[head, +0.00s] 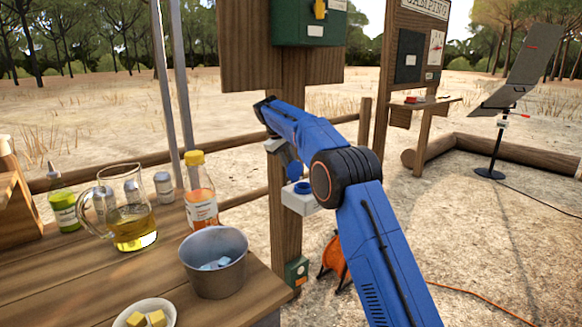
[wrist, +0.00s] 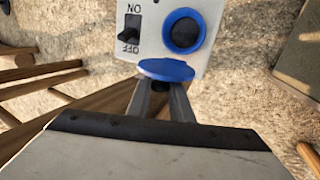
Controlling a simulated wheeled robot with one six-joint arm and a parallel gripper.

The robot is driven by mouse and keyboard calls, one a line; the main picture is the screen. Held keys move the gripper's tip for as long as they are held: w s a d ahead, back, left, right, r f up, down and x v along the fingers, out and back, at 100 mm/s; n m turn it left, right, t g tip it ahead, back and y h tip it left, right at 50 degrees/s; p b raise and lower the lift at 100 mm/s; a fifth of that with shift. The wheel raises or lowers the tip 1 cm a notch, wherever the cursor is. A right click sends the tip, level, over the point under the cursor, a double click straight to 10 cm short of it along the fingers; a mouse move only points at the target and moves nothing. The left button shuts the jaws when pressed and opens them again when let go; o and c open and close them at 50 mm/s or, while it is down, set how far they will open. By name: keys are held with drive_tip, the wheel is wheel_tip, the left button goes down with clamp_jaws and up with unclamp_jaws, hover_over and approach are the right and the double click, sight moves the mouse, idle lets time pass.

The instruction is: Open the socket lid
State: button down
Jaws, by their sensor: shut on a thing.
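A pale grey socket box (wrist: 212,12) with a round blue-rimmed socket (wrist: 184,33) fills the top of the wrist view. Its blue lid (wrist: 166,70) stands swung away from the socket, and the dark socket opening shows. My gripper (wrist: 161,86) is shut on the lid, its two fingers at the lid's edge. In the head view the box (head: 299,202) is on the wooden post, partly behind my arm, with my gripper (head: 291,172) just above it. The exact grip contact is hidden.
A black switch (wrist: 133,28) marked ON and OFF sits beside the socket. The wooden table (head: 110,262) at left holds a metal bucket (head: 217,278), a jug (head: 132,226) and bottles. An orange cable reel (head: 335,258) lies behind my arm.

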drive_tip(key=c, duration=1.6)
unclamp_jaws()
drive_tip(key=shift+a+r, duration=0.2)
drive_tip(key=shift+r, duration=0.3)
drive_tip(key=shift+v, duration=1.1)
drive_tip(key=s+a, duration=0.2)
drive_tip(key=a, duration=0.1)
drive_tip(key=s+a, duration=0.2)
drive_tip(key=a, duration=0.2)
drive_tip(key=s+a, duration=0.2)
drive_tip(key=a, duration=0.1)
drive_tip(key=shift+a+f, duration=0.1)
drive_tip(key=shift+a, duration=0.1)
drive_tip(key=shift+s+d, duration=0.1)
